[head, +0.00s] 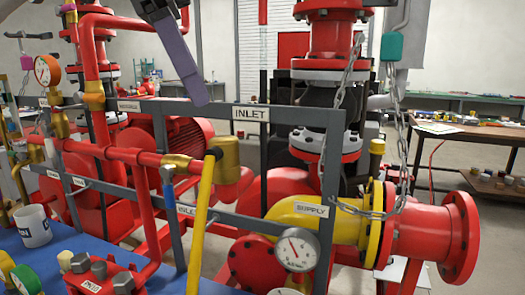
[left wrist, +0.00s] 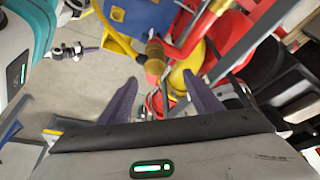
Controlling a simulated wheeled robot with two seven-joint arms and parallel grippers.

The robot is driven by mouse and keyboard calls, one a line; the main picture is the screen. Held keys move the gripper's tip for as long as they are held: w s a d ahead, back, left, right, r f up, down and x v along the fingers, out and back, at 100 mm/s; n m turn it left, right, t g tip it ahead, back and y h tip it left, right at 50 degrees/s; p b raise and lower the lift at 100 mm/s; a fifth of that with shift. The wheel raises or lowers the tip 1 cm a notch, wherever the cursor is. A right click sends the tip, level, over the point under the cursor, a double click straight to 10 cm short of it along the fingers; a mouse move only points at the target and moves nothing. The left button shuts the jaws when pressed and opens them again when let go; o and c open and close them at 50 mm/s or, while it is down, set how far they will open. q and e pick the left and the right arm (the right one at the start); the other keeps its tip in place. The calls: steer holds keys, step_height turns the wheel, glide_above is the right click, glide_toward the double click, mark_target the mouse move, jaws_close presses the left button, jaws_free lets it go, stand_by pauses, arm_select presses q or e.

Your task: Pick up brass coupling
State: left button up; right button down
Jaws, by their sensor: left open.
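A brass coupling (head: 226,153) sits upright at the front of the grey frame in the head view, at the upper end of a yellow hose (head: 203,215). A brass fitting, apparently the same one, shows in the left wrist view (left wrist: 155,56), beyond my fingers and near red pipe. My left gripper (left wrist: 163,88) is open, its two purple-grey fingers apart with nothing between them. In the head view a purple finger of my left gripper (head: 186,60) hangs from the top, above and behind the coupling, apart from it. My right gripper is not in view.
The grey frame with the INLET label (head: 250,113) stands around the coupling. A red pipe (head: 125,154), a pressure gauge (head: 297,250) and a yellow supply elbow (head: 300,213) are close by. A white mug (head: 33,226) stands on the blue surface at left. A chain (head: 402,130) hangs at right.

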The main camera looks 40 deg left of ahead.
mark_target(223, 138)
arm_select(q)
steer(key=x, duration=0.3)
steer(key=shift+s+d+f, duration=0.15)
steer(key=shift+s+f, duration=0.1)
steer(key=shift+f, duration=0.1)
steer(key=shift+w+d+f, duration=0.1)
steer(key=shift+w+f, duration=0.05)
steer(key=shift+f, duration=0.15)
steer(key=x, duration=0.5)
steer(key=shift+d, duration=0.4)
steer(key=shift+w+f, duration=0.1)
steer(key=shift+f, duration=0.05)
steer(key=c, duration=1.3)
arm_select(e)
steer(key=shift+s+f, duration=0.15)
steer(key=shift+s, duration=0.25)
